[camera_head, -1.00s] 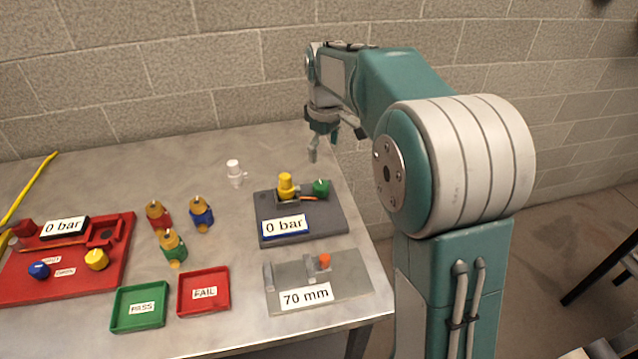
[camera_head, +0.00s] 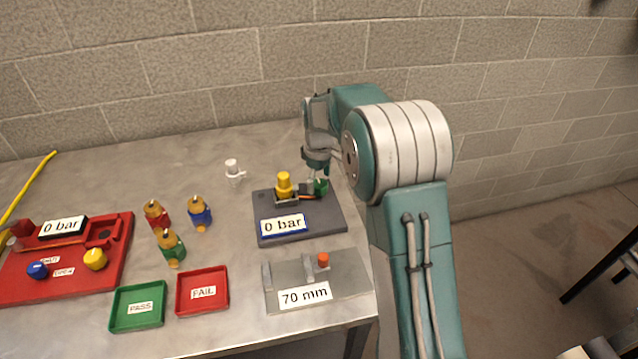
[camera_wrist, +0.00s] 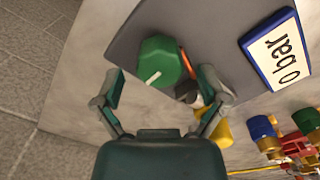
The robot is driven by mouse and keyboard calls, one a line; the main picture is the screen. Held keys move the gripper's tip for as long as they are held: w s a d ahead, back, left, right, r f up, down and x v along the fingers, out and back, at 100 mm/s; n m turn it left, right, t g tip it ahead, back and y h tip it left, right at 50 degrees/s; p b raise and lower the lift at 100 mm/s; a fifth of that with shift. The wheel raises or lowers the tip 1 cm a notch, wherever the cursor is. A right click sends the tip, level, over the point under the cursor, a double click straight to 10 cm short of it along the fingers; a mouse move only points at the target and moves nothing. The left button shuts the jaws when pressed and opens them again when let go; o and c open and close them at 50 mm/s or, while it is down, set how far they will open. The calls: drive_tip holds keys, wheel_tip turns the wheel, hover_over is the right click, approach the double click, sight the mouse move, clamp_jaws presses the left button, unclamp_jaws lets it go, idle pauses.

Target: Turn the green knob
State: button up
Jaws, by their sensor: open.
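The green knob (camera_head: 321,187) stands on the right part of the dark grey plate (camera_head: 328,222), beside a yellow part (camera_head: 284,185). In the wrist view the green knob (camera_wrist: 160,62) shows from above with a white mark on its top. My gripper (camera_wrist: 163,92) is open and empty, with one finger on each side just short of the knob in that view. In the head view my gripper (camera_head: 318,182) points down right at the knob and partly hides it. I cannot tell whether the fingers touch it.
A "0 bar" display (camera_head: 284,226) sits on the plate's front. A grey "70 mm" fixture (camera_head: 345,282) with an orange button lies in front. Several coloured valves, a white fitting (camera_head: 234,170), a green tray (camera_head: 138,307), a red tray (camera_head: 203,290) and a red panel (camera_head: 85,275) are to the left.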

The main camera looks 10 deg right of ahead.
drive_tip(key=shift+f, duration=0.6)
drive_tip(key=shift+c, duration=0.2)
drive_tip(key=c, duration=1.1)
drive_tip(key=shift+m, duration=0.4)
drive_tip(key=m, duration=0.5)
drive_tip(key=shift+f+m, duration=0.1)
drive_tip(key=shift+m, duration=0.2)
drive_tip(key=m, duration=0.5)
drive_tip(key=shift+s+m, duration=0.1)
drive_tip(key=shift+m, duration=0.2)
